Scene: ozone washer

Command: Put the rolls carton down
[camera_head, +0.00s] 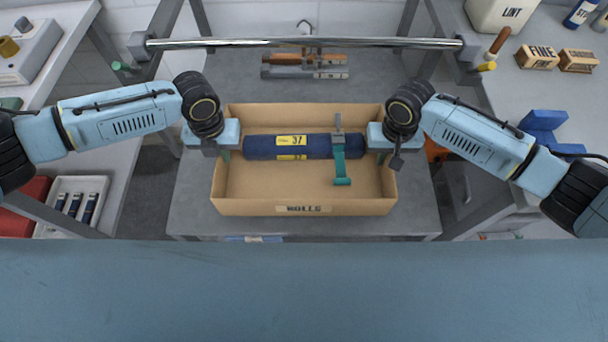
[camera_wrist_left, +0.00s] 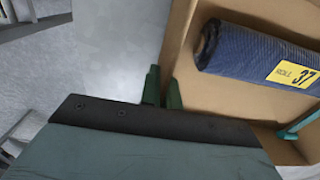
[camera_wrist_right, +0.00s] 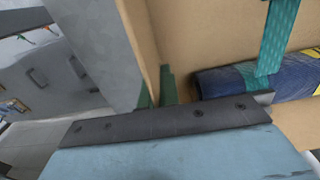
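The rolls carton (camera_head: 240,206), an open brown box with a ROLLS label on its near wall, is level over the grey bench (camera_head: 195,205). I cannot tell whether its base touches the bench. Inside lies a dark blue roll (camera_head: 262,147) with a yellow 37 label, and a teal strap with a grey part (camera_head: 340,160) crosses it. My left gripper (camera_head: 222,152) is shut on the carton's left wall, one green finger on each side in the left wrist view (camera_wrist_left: 162,92). My right gripper (camera_head: 386,156) is shut on the right wall, also in the right wrist view (camera_wrist_right: 156,92).
A chrome bar (camera_head: 300,42) spans the frame beyond the carton. Tools on a grey block (camera_head: 305,68) lie behind it. Side benches hold a white tray (camera_head: 100,188) at left and FINE brushes (camera_head: 538,57) at right. Grey posts flank the bench.

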